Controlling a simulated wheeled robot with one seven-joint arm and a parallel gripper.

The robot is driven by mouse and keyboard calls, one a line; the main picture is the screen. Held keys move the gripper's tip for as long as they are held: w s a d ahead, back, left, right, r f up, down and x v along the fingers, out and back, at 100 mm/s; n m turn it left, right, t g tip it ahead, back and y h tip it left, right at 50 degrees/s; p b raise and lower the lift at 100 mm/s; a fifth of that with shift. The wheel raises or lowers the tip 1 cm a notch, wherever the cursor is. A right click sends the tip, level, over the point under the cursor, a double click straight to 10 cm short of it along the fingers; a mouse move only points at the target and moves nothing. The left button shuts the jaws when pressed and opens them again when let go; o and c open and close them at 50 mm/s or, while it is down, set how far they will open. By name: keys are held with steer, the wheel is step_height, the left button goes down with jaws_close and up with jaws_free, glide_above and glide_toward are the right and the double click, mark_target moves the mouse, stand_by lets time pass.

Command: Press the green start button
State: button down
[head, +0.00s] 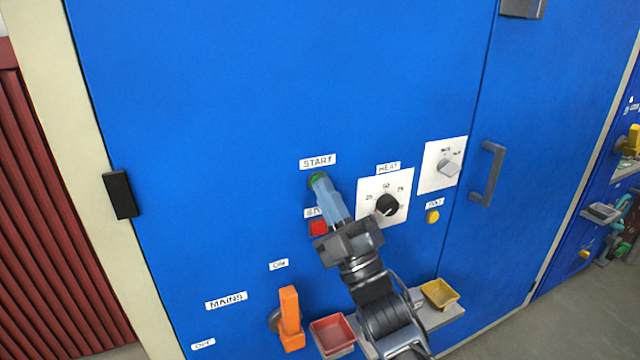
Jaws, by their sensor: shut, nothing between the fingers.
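The green start button (317,177) is on the blue panel just below the START label (318,161). Only its upper edge shows, because my gripper covers the rest. My gripper (320,181) is shut and empty, with its fingertips pointing up at the button. The tips overlap the button in the head view; I cannot tell whether they touch it or are slightly in front.
A red button (318,228) sits just below, close beside my fingers. A black heat knob (387,205), a grey switch (449,168) and a yellow button (432,216) are to the right. An orange mains lever (290,318), red tray (333,336) and yellow tray (440,293) are lower.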

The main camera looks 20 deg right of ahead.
stand_by(0.5)
steer(key=shift+s, duration=0.8)
steer(key=s+p, duration=0.1)
steer(key=s, duration=0.4)
stand_by(0.8)
steer(key=s+f+m+g+h+p, duration=0.1)
steer(key=s+f+m+g+h, duration=0.4)
steer(key=s, duration=0.8)
steer(key=s+f+m+g+h+p, duration=0.15)
steer(key=s+f+m, duration=0.5)
steer(key=s, duration=0.75)
steer(key=s+r+m+g, duration=0.1)
steer(key=s+m+g, duration=0.2)
steer(key=s, duration=0.8)
steer(key=shift+s+g+y, duration=0.2)
steer(key=shift+g+y, duration=0.25)
steer(key=shift+g, duration=0.6)
